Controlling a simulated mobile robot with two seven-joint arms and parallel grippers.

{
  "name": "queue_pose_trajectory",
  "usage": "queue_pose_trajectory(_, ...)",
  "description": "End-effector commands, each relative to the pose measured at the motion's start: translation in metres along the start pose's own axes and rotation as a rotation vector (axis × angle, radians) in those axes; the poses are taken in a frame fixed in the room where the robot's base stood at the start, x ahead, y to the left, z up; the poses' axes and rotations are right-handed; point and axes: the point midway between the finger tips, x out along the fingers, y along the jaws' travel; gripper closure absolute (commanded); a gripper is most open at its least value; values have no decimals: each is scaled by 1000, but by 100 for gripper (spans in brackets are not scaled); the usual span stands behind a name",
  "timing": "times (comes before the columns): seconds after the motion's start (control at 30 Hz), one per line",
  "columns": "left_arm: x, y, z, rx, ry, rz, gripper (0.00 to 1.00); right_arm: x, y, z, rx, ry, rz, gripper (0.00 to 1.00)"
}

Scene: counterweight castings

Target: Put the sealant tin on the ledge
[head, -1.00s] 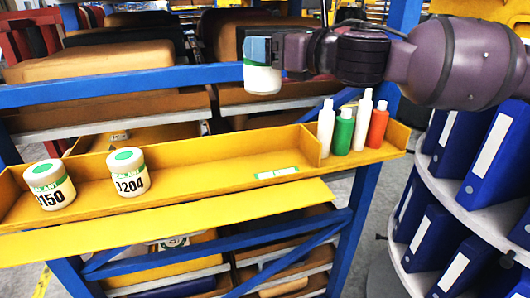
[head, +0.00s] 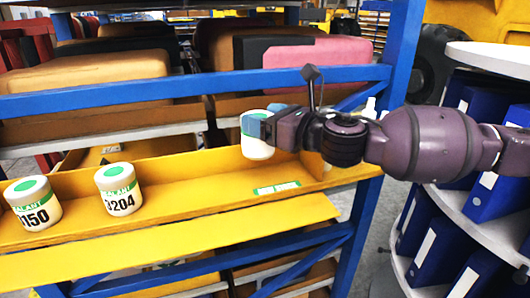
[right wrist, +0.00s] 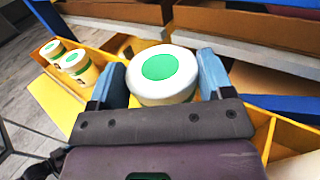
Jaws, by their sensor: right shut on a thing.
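My right gripper (head: 262,126) is shut on a white sealant tin (head: 257,150) with a green lid spot. The tin is upright, in front of the back wall of the yellow ledge (head: 215,200), and appears to be above its floor. The right wrist view shows the tin's lid (right wrist: 162,70) between the two blue fingers of the gripper (right wrist: 163,86). A green-and-white label (head: 277,188) lies on the bare ledge floor, below and right of the tin. My left gripper is not in view.
Two sealant tins stand at the ledge's left, one marked 3150 (head: 38,203), one marked 3204 (head: 118,188). My right arm hides most of the bottles at the right end. A blue rail (head: 180,90) runs behind. The ledge's middle is clear.

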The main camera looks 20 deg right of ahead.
Motion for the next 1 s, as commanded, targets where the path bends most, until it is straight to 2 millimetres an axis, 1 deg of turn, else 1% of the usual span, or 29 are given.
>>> queue_pose_trajectory(0.03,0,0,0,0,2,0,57,0,0,-11,3,2,0,59)
queue_pose_trajectory(0.1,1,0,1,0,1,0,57,0,0,-20,2,0,0,59)
queue_pose_trajectory(0.2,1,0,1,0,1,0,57,0,0,-29,0,-1,1,59)
queue_pose_trajectory(0.4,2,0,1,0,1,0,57,0,0,-39,0,-1,1,59)
queue_pose_trajectory(0.63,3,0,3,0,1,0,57,0,0,-68,2,0,0,59)
queue_pose_trajectory(0.7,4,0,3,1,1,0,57,0,0,-72,0,-1,0,59)
queue_pose_trajectory(1.0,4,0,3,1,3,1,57,0,0,-73,-1,-2,0,59)
